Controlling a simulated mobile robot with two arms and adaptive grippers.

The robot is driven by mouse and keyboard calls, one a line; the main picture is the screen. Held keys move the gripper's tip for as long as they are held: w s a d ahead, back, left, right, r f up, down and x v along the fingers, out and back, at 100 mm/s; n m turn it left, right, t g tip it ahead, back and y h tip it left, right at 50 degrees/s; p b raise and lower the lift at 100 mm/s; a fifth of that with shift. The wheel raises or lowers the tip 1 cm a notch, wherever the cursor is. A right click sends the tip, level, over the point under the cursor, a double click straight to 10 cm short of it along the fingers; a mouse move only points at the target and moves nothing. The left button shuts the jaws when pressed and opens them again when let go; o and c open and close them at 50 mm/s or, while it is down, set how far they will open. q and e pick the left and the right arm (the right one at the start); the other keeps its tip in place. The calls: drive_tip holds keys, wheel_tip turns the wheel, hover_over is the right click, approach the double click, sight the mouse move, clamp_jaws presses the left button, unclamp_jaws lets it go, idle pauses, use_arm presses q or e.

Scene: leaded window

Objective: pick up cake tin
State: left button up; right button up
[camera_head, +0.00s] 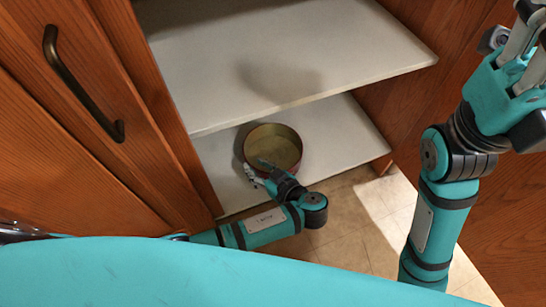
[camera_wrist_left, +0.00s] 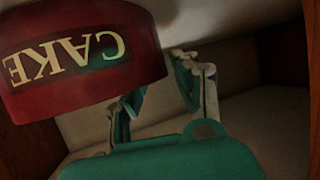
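The cake tin (camera_head: 286,142) is a round, open-topped tin with a dark red outside and a dull gold inside. It stands upright on the lower cupboard shelf. In the left wrist view, the red tin (camera_wrist_left: 75,85) fills the upper left, with the word CAKE upside down. My left gripper (camera_head: 258,172) is at the tin's near left rim, its fingers apart. In the left wrist view, the gripper (camera_wrist_left: 160,100) has a gap between its fingers and the tin hides part of one. Contact is unclear. My right gripper (camera_head: 515,65) is raised at the upper right, fingertips partly cut off.
The upper shelf (camera_head: 280,55) overhangs the back of the lower shelf (camera_head: 335,130). A wooden door with a dark handle (camera_head: 82,85) is at the left. A wooden panel (camera_head: 400,105) bounds the right side. Tiled floor (camera_head: 350,215) lies in front.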

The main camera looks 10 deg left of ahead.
sight(251, 163)
use_arm(q)
drive_tip(key=b+x, duration=0.1)
drive_tip(key=x, duration=0.2)
drive_tip(key=shift+a+f, duration=0.1)
drive_tip(key=shift+c, duration=0.2)
clamp_jaws()
